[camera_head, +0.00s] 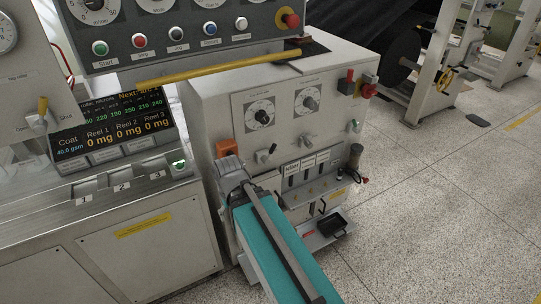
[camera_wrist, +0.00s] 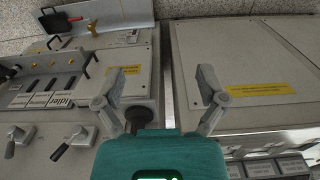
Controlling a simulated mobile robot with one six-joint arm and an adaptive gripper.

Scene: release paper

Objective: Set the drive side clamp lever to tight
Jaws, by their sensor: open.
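Two small levers sit on the front of the grey cabinet (camera_head: 210,110), below two dials. The left lever (camera_head: 266,154) is dark-handled and tilted; the right lever (camera_head: 307,141) is grey. Two levers also show at the left of the wrist view, one near the edge (camera_wrist: 15,141) and one closer to my gripper (camera_wrist: 72,142). I cannot read which is the drive side clamp lever, or its setting. My gripper (camera_head: 230,172) is beside the cabinet's left front, below and left of the levers. In the wrist view its fingers (camera_wrist: 160,78) are spread apart with nothing between them.
An orange box (camera_head: 227,147) is just above my gripper. A yellow bar (camera_head: 220,69) crosses above the cabinet front. A shelf with a black tray (camera_head: 332,224) juts out low on the right. A grey cabinet with a screen (camera_head: 112,120) stands left.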

